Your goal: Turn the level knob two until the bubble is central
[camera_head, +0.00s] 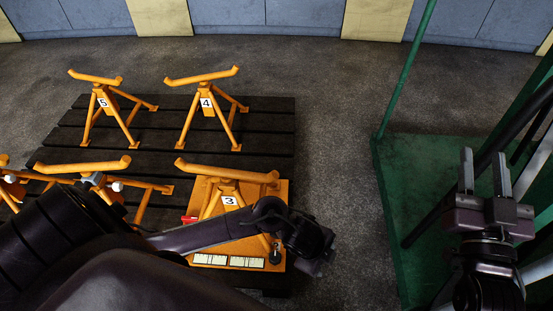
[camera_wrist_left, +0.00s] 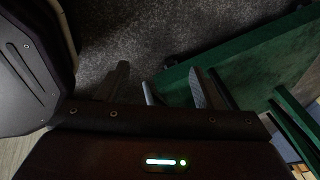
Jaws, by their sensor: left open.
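An orange stand labelled 3 (camera_head: 229,200) stands on an orange base plate (camera_head: 283,200) on the dark slatted pallet. Two pale level strips (camera_head: 210,259) lie side by side along the plate's front; I cannot make out a bubble. A small dark knob (camera_head: 275,256) shows at the plate's front right corner, just left of my left wrist. Which knob is number two cannot be read. My left gripper (camera_wrist_left: 160,80) is open and empty in the left wrist view, pointing over floor and green metal. My right gripper (camera_head: 485,170) is open and empty at the right.
Orange stands 5 (camera_head: 103,102) and 4 (camera_head: 206,104) stand on the pallet's (camera_head: 150,150) back part. More stands are partly hidden by my left arm. A green frame (camera_head: 395,220) with a post is at the right. Bare floor lies between pallet and frame.

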